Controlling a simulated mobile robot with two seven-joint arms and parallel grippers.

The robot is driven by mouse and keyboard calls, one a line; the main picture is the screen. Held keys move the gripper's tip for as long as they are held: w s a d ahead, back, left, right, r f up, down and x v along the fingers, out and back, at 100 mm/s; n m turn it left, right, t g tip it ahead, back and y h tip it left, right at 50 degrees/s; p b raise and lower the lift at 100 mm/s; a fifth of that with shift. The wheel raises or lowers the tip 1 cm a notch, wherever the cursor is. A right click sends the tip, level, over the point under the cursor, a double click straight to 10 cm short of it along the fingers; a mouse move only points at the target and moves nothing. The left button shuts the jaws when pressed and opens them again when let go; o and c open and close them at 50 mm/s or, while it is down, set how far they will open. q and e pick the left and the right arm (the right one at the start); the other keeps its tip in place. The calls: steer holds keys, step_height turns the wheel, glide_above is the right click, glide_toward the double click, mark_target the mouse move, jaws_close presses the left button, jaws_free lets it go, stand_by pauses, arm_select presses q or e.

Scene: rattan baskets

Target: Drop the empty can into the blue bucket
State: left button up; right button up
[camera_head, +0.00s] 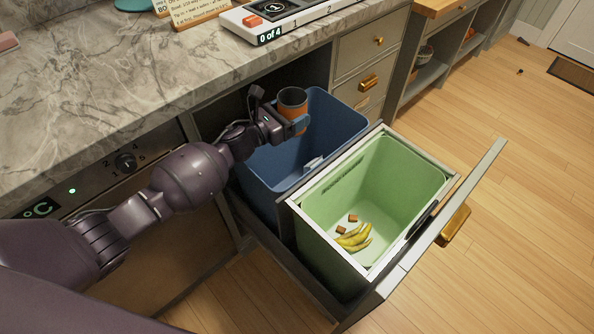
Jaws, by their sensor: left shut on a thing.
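My left gripper (286,122) is shut on an orange and grey can (292,100), whose open top faces up. The gripper holds the can upright over the back part of the blue bucket (345,112), near its rim. The blue bucket stands in a pulled-out drawer, and a small pale item (314,163) lies inside it. My arm hides part of the bucket's left side. My right gripper is not in view.
A green bucket (315,240) with banana peels (354,237) and small brown bits stands in front of the blue one. The drawer front (440,220) juts into the room. A marble counter (110,80) runs along the back left. Open floor lies at the right.

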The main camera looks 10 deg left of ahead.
arm_select(q)
steer(key=o, duration=0.9)
steer(key=p+v, duration=0.1)
steer(key=v, duration=0.9)
steer(key=shift+s+a, duration=0.25)
steer(key=shift+s, duration=0.05)
